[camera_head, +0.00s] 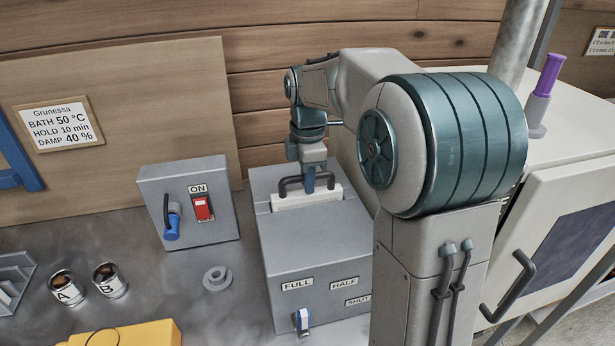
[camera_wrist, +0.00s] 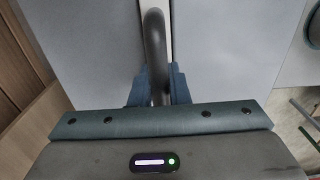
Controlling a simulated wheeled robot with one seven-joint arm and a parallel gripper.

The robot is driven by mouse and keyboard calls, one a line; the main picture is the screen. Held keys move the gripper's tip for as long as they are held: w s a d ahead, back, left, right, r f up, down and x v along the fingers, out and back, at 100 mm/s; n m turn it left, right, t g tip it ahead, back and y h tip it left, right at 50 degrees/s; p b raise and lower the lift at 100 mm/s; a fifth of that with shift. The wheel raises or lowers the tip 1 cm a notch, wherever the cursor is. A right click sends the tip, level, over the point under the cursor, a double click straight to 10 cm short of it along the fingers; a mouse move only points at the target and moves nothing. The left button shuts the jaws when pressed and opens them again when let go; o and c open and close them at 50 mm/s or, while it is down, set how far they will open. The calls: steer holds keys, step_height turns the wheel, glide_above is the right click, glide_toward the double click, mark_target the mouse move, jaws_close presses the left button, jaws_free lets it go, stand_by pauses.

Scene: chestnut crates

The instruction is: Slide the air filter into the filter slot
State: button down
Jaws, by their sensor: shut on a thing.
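The air filter (camera_head: 305,198) shows as a white bar with a dark arched handle at the top of the grey box (camera_head: 330,235). Its lower part is hidden, apparently inside the filter slot in the box's top; I cannot tell how deep it sits. My gripper (camera_head: 309,183) points down from above and is shut on the handle. In the wrist view the blue fingers of my gripper (camera_wrist: 158,88) clasp the dark handle of the air filter (camera_wrist: 154,48), with the pale box top on both sides.
A white cabinet (camera_head: 570,170) stands right.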

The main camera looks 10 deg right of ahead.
steer(key=shift+f+b, duration=0.55)
steer(key=shift+f, duration=0.45)
steer(key=c, duration=1.3)
jaws_free()
steer(key=shift+r, duration=0.1)
step_height(320, 180, up, 14)
steer(key=shift+p, duration=0.4)
steer(key=shift+a, duration=0.1)
